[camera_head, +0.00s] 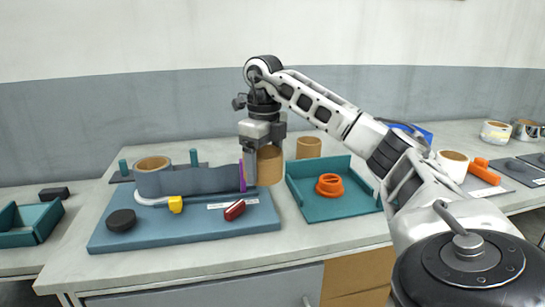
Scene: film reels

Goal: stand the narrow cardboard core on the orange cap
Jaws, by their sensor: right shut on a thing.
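My right gripper (258,160) comes down from the raised arm, shut on an upright brown cardboard core (270,167). It holds the core left of the green tray (310,212), near the right edge of the blue board. The gap below the core is hard to judge. The orange cap (329,186), a stepped round piece, lies in the green tray, to the right of and a little lower in the picture than the held core. Nothing stands on the cap. A second cardboard core (308,147) stands behind the tray. My left gripper is not in view.
A teal bin (30,225) is at left. Rolls (454,165) stand at right. The tray around the cap is clear.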

